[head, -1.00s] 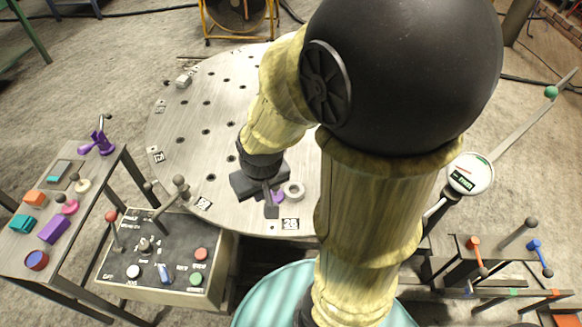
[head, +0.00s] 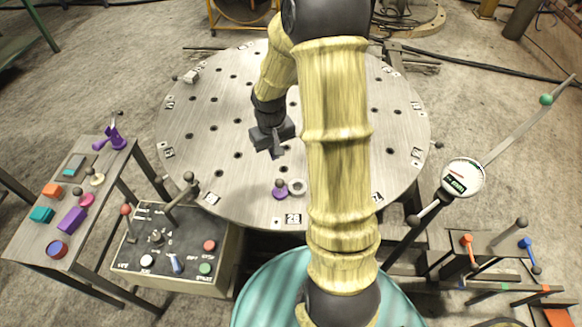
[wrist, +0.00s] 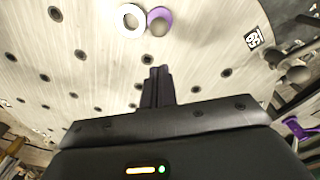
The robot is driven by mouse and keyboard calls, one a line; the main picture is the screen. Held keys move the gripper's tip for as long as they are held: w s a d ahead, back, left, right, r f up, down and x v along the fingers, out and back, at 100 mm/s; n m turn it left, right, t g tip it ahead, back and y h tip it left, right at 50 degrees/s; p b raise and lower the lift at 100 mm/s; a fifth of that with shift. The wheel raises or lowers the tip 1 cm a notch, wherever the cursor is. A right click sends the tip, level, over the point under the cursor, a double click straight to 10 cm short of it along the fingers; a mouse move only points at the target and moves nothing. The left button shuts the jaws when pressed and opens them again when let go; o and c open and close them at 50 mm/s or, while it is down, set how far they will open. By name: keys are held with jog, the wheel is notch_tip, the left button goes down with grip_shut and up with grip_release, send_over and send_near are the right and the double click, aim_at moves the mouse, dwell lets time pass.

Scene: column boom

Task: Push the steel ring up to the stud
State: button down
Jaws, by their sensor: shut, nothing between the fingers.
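The steel ring (head: 297,187) lies flat on the round perforated table (head: 240,203) near its front edge. A purple stud with a grey ball top (head: 279,189) stands close beside the ring, on its left in the head view. In the wrist view the ring (wrist: 129,20) and the purple stud (wrist: 159,21) are side by side at the top, touching or nearly so. My gripper (head: 277,153) is shut and empty, just above or at the table top, farther in from the edge than both. Its shut fingertips also show in the wrist view (wrist: 158,72), pointing toward them.
A control box (head: 180,250) with a lever and buttons stands at the front left. A side table (head: 70,215) at left holds several coloured pieces. A dial gauge (head: 462,178) stands at right. The table top around the gripper is clear except for holes.

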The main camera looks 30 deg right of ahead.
aim_at(291, 180)
jog(key=w+d+f+p, duration=0.2)
jog(key=w+d+f, duration=0.1)
jog(key=w+d, duration=0.1)
jog(key=shift+d+f+m+g+y, duration=0.3)
jog(key=shift+d+f+m, duration=0.1)
jog(key=shift+d, duration=0.4)
jog(key=shift+f, duration=0.1)
notch_tip(291, 180, down, 10)
jog(key=shift+r+p, duration=0.1)
jog(key=shift+p, duration=0.2)
jog(key=s, duration=0.3)
jog(key=shift+s+a+r+p, duration=0.1)
jog(key=shift+s+a+p, duration=0.1)
jog(key=shift+p, duration=0.15)
jog(key=shift+s, duration=0.3)
jog(key=shift+s, duration=0.1)
